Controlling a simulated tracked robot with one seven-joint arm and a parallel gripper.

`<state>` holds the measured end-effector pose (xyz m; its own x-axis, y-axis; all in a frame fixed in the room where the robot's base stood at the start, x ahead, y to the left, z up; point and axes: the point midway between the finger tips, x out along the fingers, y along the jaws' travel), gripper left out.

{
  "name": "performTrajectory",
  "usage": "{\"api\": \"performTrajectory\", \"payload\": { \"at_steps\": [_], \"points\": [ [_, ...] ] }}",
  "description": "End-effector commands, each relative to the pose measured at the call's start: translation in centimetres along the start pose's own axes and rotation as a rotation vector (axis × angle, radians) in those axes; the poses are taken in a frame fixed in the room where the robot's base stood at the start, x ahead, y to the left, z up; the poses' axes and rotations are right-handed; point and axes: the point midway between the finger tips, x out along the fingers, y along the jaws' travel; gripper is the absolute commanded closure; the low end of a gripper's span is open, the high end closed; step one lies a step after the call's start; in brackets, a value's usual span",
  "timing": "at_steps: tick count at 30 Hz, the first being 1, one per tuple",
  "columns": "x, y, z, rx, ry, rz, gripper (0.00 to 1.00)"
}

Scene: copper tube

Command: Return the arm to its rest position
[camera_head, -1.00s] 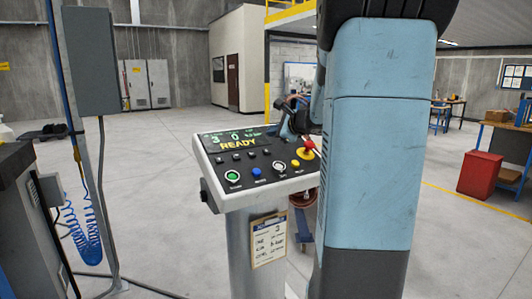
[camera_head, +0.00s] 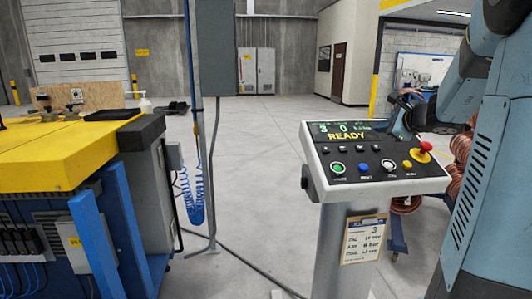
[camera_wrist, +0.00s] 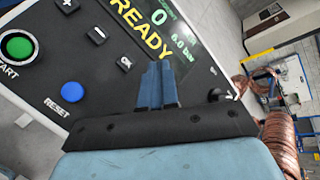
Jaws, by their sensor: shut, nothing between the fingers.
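My arm (camera_head: 488,165) fills the right side of the head view. My gripper (camera_wrist: 157,86) shows in the wrist view as two blue fingers pressed together with nothing between them. It is in front of the control panel (camera_wrist: 100,105), seen tilted; I cannot tell the gap between them. In the head view the panel (camera_head: 325,180) stands on a grey pedestal and its display reads READY. It has a green button (camera_head: 338,167), a blue button (camera_head: 364,168) and a red knob (camera_head: 421,155) on yellow. A blue part by the panel's far right edge looks like my gripper, partly hidden.
A yellow-topped workbench (camera_head: 55,150) stands at the left. A grey post with a box (camera_head: 216,45) and a coiled blue hose (camera_head: 192,205) rises beside it. Copper tube coils (camera_head: 463,160) are behind the panel, partly hidden by my arm. Open floor (camera_head: 265,150) lies behind the post.

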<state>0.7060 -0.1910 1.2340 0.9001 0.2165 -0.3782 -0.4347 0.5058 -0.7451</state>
Motion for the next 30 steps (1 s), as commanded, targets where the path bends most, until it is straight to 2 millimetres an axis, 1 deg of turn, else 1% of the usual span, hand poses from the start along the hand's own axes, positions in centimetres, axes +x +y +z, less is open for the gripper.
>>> {"api": "performTrajectory", "payload": {
  "at_steps": [1,2,3,5,6,7,9,12,15,18,20,21,24,27,30],
  "points": [
    [-0.4,1.1,1.9,-0.061,-0.017,0.032,1.0],
    [-0.6,1.9,2.9,-0.105,-0.026,0.058,1.0],
    [-1.1,3.2,4.4,-0.171,-0.04,0.094,1.0],
    [-2.0,5.3,6.6,-0.28,-0.063,0.154,1.0],
    [-2.6,6.7,7.9,-0.354,-0.078,0.194,1.0],
    [-3.2,7.8,8.9,-0.413,-0.088,0.223,1.0],
    [-4.5,10.3,10.7,-0.542,-0.112,0.288,1.0],
    [-6.7,13.8,12.8,-0.731,-0.144,0.376,1.0],
    [-9.1,17.0,14.0,-0.921,-0.169,0.459,1.0],
    [-11.6,20.0,14.7,-1.112,-0.192,0.538,1.0],
    [-13.1,21.6,14.8,-1.227,-0.2,0.582,1.0],
    [-14.1,22.6,14.7,-1.303,-0.205,0.611,1.0],
    [-16.6,24.7,14.3,-1.492,-0.211,0.678,1.0],
    [-18.7,26.2,13.5,-1.664,-0.208,0.735,1.0],
    [-20.3,27.1,12.7,-1.797,-0.199,0.779,1.0]
  ]
}}
